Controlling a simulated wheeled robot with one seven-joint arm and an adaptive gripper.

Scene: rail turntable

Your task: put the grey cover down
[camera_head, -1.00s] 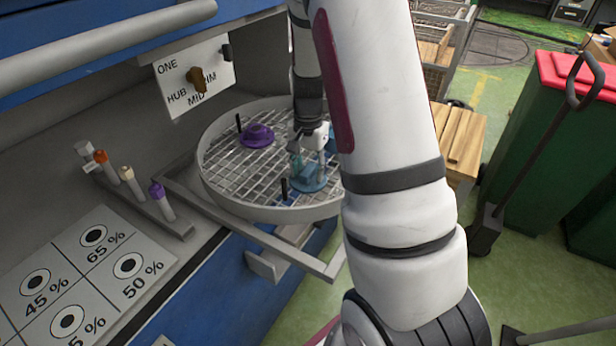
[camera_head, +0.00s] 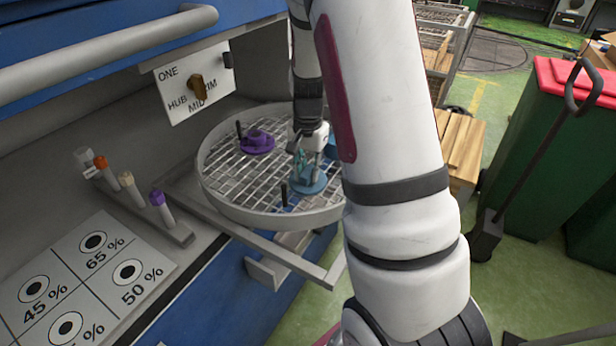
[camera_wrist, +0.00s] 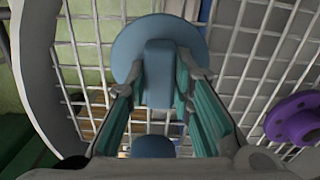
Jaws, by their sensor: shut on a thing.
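No grey cover is plain to see; the cover in my gripper looks blue. This blue cover (camera_head: 310,182) is a round disc with an upright block handle, over the near right part of the round mesh turntable (camera_head: 232,206). In the wrist view the cover (camera_wrist: 130,48) lies at top centre. My gripper (camera_head: 308,160) points down, and its teal-padded fingers (camera_wrist: 160,82) are shut on the handle. I cannot tell whether the disc touches the mesh. A purple cover (camera_head: 257,143) sits on the mesh to the left and also shows in the wrist view (camera_wrist: 297,120).
Another blue thing (camera_head: 334,147) is partly hidden behind my gripper. Dark posts (camera_head: 284,194) stand on the turntable. A dial panel (camera_head: 199,88) is behind it. A rack with coloured-top tubes (camera_head: 163,207) and a percentage board (camera_head: 82,284) are at left. Bare mesh lies left of the cover.

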